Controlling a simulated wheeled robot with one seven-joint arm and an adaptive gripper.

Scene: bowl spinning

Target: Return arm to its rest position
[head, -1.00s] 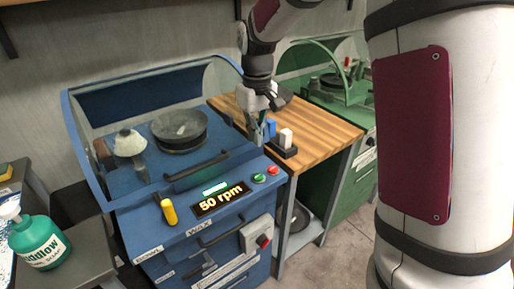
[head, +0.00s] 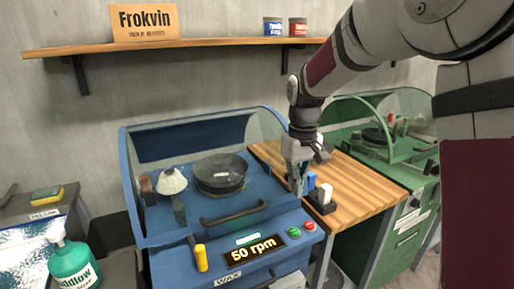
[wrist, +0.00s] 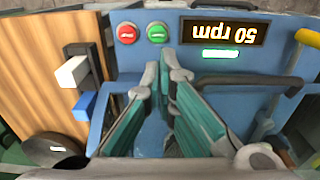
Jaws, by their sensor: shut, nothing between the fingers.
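My gripper (head: 297,183) is shut and empty in the head view, pointing down over the right end of the blue machine (head: 165,230), beside the wooden worktop (head: 355,200). In the wrist view my gripper's teal fingers (wrist: 163,72) come together at the tips, with nothing between them. Beyond them lie the blue machine's front panel, a green button (wrist: 158,33), a red button (wrist: 127,33) and a display (wrist: 222,31) reading 50 rpm. My upper arm fills the right of the head view.
A black holder (head: 320,204) with a white and a blue block stands close to my gripper on the worktop. A green machine (head: 400,170) stands to the right. A shelf (head: 215,46) runs above.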

